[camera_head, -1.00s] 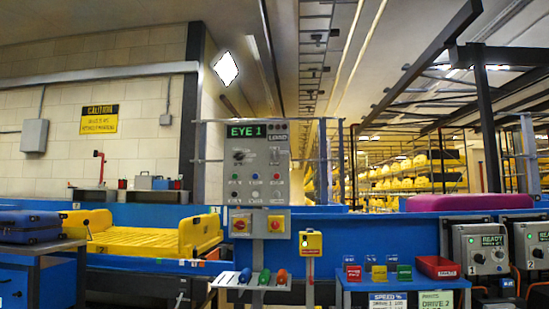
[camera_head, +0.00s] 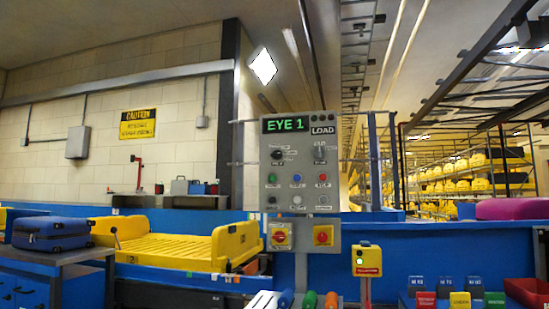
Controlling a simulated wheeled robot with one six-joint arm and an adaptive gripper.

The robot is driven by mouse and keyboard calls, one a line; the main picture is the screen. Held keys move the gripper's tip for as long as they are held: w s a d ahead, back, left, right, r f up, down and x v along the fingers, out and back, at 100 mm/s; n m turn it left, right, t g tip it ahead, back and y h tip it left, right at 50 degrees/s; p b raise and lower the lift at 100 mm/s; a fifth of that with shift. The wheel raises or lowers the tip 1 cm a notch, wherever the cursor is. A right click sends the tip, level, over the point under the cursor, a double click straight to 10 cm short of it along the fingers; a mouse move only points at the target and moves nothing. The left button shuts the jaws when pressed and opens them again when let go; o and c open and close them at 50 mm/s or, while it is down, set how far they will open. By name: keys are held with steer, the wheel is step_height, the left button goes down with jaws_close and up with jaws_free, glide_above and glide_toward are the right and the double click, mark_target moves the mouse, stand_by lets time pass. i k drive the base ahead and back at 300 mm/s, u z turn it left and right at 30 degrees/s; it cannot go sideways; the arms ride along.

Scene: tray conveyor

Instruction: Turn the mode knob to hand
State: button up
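A grey control panel (camera_head: 298,165) stands upright on a post near the middle of the view. Its green display reads "EYE 1", with a "LOAD" plate beside it. A black knob (camera_head: 276,155) sits at the panel's upper left, and a grey knob or switch (camera_head: 320,155) at its upper right. The lettering around both is too small to read, so I cannot tell which is the mode knob or where it points. Rows of small buttons (camera_head: 297,180) lie below. My gripper is not in view.
Below the panel are a red-and-yellow rotary switch (camera_head: 280,237) and a red button on yellow (camera_head: 323,235). A yellow box (camera_head: 366,261) stands right of the post. A yellow tray (camera_head: 180,248) and a blue suitcase (camera_head: 52,234) are at left.

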mark_target(320, 153)
steer(key=z, duration=0.15)
steer(key=i, duration=1.6)
steer(key=z, duration=0.5)
